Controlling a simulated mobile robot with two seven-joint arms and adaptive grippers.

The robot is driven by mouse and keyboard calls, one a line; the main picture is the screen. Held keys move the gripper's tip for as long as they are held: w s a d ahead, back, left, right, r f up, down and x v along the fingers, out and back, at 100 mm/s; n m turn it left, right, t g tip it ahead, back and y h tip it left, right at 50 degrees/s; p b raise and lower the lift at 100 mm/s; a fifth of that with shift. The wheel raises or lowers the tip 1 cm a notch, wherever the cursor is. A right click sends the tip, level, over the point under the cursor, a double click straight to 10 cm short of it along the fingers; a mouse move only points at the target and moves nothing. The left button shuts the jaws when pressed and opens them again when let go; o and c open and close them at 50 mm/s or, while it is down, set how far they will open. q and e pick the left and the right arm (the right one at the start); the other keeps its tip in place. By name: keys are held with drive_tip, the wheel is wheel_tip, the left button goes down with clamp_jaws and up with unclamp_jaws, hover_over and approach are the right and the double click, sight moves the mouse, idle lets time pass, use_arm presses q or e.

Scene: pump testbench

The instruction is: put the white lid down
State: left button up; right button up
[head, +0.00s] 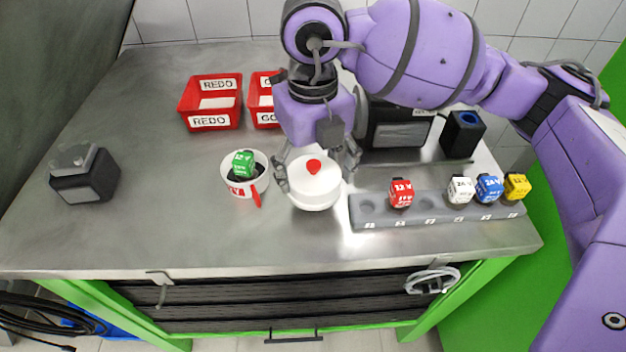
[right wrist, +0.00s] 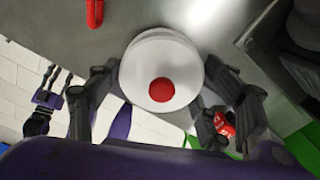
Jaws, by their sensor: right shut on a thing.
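The white lid (head: 316,192) is round with a red knob on top. It is between the fingers of my right gripper (head: 316,176), which is shut on it from above. The lid looks level and is close over the bench, just right of the white mug (head: 230,163). I cannot tell whether its underside touches the bench. In the right wrist view the lid (right wrist: 150,55) sits between the two dark fingers. The mug has a red handle and holds a green-topped block (head: 243,162) and dark items. My left gripper is not in the head view.
Two red bins (head: 211,121) stand behind the mug. A grey rack (head: 440,211) with red, white, blue and yellow blocks lies right of the lid. A dark device (head: 395,130) stands behind the rack. A black box (head: 84,178) is at far left. The bench front is clear.

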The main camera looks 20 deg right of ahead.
sight(313, 182)
drive_tip(key=shift+w+d+f, duration=0.1)
drive_tip(key=shift+w+f, duration=0.3)
drive_tip(key=shift+f, duration=0.05)
drive_tip(key=shift+w+d+f, duration=0.1)
drive_tip(key=shift+f, duration=0.85)
drive_tip(key=shift+w+d+f, duration=0.1)
drive_tip(key=shift+f, duration=0.8)
drive_tip(key=shift+a, duration=0.1)
drive_tip(key=shift+f, duration=0.2)
drive_tip(key=o, duration=0.9)
drive_tip(key=shift+r, duration=0.2)
wheel_tip(313, 182, up, 12)
drive_tip(key=shift+r, duration=0.1)
